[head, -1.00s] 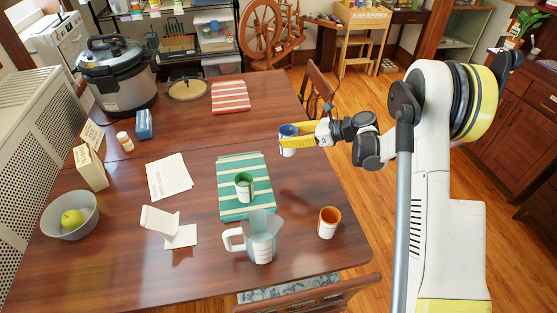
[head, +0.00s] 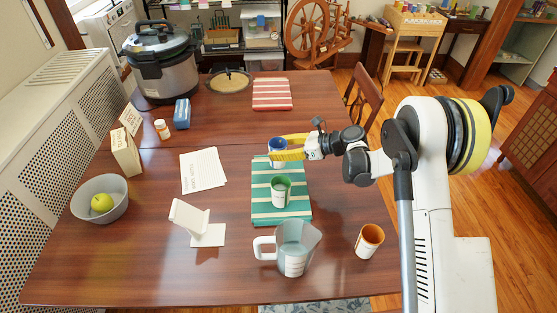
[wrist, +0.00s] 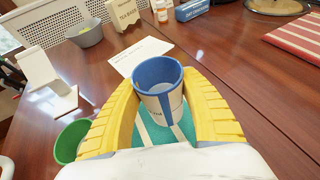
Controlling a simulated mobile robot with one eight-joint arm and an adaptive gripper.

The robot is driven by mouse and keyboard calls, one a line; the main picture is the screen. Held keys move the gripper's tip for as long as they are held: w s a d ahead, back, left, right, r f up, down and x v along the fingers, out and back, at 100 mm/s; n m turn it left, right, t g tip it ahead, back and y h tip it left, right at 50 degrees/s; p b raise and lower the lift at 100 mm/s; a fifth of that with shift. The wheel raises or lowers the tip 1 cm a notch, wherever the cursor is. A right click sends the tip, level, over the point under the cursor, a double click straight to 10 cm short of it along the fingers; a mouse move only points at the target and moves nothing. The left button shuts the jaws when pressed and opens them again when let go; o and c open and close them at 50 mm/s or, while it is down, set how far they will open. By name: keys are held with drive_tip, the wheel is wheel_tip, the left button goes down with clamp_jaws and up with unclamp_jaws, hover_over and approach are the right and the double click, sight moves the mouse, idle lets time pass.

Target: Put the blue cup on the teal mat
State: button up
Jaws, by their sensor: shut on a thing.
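My gripper (head: 281,152), with yellow fingers, is shut on the blue cup (head: 277,146), which is white outside with a blue rim and inside. In the wrist view the blue cup (wrist: 158,92) is upright between the two fingers. The teal mat (head: 263,208), with pale stripes, lies on the table; the held cup appears over its far end. In the wrist view part of the teal mat (wrist: 148,134) shows beneath the cup. I cannot tell the gap below the cup. A green cup (head: 281,191) stands on the mat, nearer the front.
A clear pitcher (head: 293,252) stands just in front of the mat, and an orange cup (head: 369,240) to its right. A paper sheet (head: 203,170) and a white stand (head: 207,235) lie left of the mat. A red striped mat (head: 271,94) lies behind.

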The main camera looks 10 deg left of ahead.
wheel_tip(320, 180, down, 4)
drive_tip(key=shift+f+b, duration=0.1)
drive_tip(key=shift+b, duration=0.8)
drive_tip(key=shift+r, duration=0.2)
drive_tip(key=shift+f, duration=0.1)
drive_tip(key=o, duration=0.8)
drive_tip(key=shift+f, duration=0.15)
drive_tip(key=o, duration=0.4)
